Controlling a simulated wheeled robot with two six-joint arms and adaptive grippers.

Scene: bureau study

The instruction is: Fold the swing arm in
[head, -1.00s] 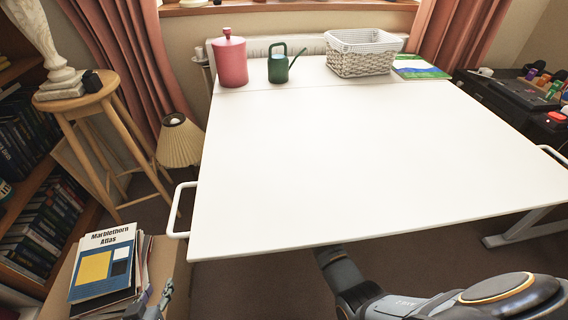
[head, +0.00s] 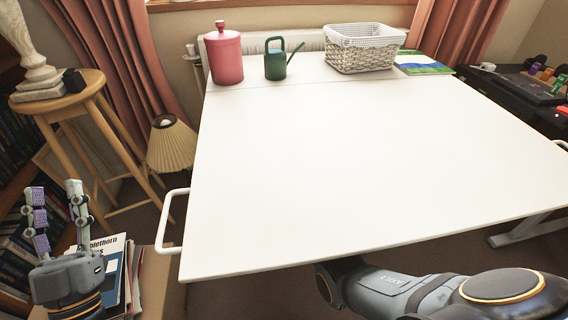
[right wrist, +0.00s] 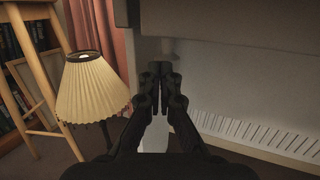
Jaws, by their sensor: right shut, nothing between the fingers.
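The white table (head: 350,160) has its large leaf raised flat, with a seam near the back. The swing arm is not visible in the head view; the tabletop hides what is beneath it. In the right wrist view my right gripper (right wrist: 162,70) is shut and empty, below a pale overhanging surface (right wrist: 230,25). A pale upright piece (right wrist: 155,138) shows partly behind its fingers; I cannot tell whether it is the swing arm or whether they touch it. My left gripper (head: 56,190) is open and empty, left of the table, above the books.
On the table's back stand a pink canister (head: 223,58), a green watering can (head: 276,62), a basket (head: 362,50) and a booklet (head: 424,64). A pleated lamp (head: 171,146), a wooden stool (head: 72,100) and stacked books (head: 112,262) crowd the left. A white handle (head: 168,222) juts from the leaf.

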